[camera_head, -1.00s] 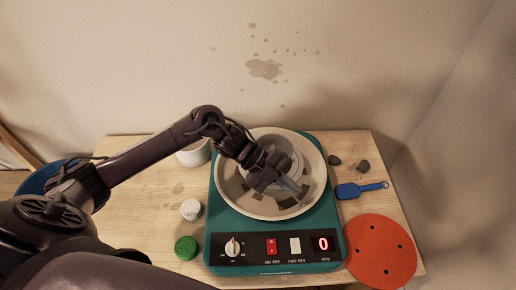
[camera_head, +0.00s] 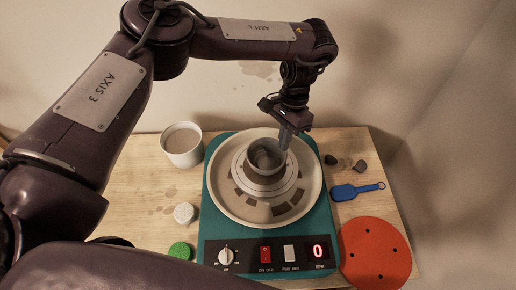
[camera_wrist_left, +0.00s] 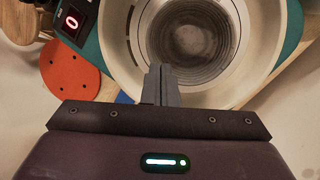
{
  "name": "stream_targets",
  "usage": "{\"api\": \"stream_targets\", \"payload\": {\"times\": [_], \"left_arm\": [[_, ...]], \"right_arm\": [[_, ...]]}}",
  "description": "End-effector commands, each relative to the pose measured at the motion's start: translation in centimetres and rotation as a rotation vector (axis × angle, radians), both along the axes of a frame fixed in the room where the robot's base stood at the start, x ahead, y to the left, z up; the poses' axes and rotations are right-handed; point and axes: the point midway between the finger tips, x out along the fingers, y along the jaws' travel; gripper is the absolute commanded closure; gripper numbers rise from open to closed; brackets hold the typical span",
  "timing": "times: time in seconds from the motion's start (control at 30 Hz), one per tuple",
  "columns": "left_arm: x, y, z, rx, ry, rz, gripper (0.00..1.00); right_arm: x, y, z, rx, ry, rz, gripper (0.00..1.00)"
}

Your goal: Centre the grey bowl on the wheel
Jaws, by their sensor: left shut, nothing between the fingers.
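The grey bowl (camera_head: 265,178) stands upright on the pale wheel head (camera_head: 240,184), inside the cream splash pan (camera_head: 232,208) of the teal wheel machine. It looks near the middle of the wheel head; I cannot tell the exact offset. In the left wrist view the bowl (camera_wrist_left: 190,38) shows from above, with dark rings inside. My left gripper (camera_head: 284,146) points down at the bowl's right rear rim, shut and empty. Its fingertips (camera_wrist_left: 160,68) overlap the bowl's edge in the left wrist view; I cannot tell if they touch. My right gripper is not in view.
A white cup (camera_head: 182,148) stands left of the machine, with a white lump (camera_head: 184,213) and a green round item (camera_head: 180,251) in front. A blue tool (camera_head: 350,191), an orange disc (camera_head: 375,252) and dark pebbles (camera_head: 360,166) lie at the right. The display reads 0.

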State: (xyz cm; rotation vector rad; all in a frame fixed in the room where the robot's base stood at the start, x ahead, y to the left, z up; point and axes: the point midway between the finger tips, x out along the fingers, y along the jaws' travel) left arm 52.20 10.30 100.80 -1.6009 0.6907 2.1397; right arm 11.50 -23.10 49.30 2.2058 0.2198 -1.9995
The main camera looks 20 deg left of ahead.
Motion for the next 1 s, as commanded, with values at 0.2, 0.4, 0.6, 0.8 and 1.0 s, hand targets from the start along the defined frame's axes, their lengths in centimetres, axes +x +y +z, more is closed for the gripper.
{"api": "stream_targets", "payload": {"times": [0.2, 0.4, 0.6, 0.8, 1.0], "left_arm": [[2.2, 2.4, 2.3, 0.142, -0.069, 0.165, 1.00], [1.6, 2.8, 0.0, 0.144, -0.065, 0.172, 1.00], [0.6, 3.2, -4.3, 0.142, -0.063, 0.172, 1.00], [-0.7, 3.9, -7.0, 0.142, -0.065, 0.170, 1.00], [-2.8, 4.8, -7.0, 0.142, -0.066, 0.168, 1.00]], "right_arm": [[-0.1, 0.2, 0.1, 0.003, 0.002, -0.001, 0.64], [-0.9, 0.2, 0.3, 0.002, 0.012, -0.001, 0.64], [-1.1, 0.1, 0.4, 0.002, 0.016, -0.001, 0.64], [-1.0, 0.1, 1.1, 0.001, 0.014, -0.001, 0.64], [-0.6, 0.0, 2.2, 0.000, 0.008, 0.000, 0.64]]}}
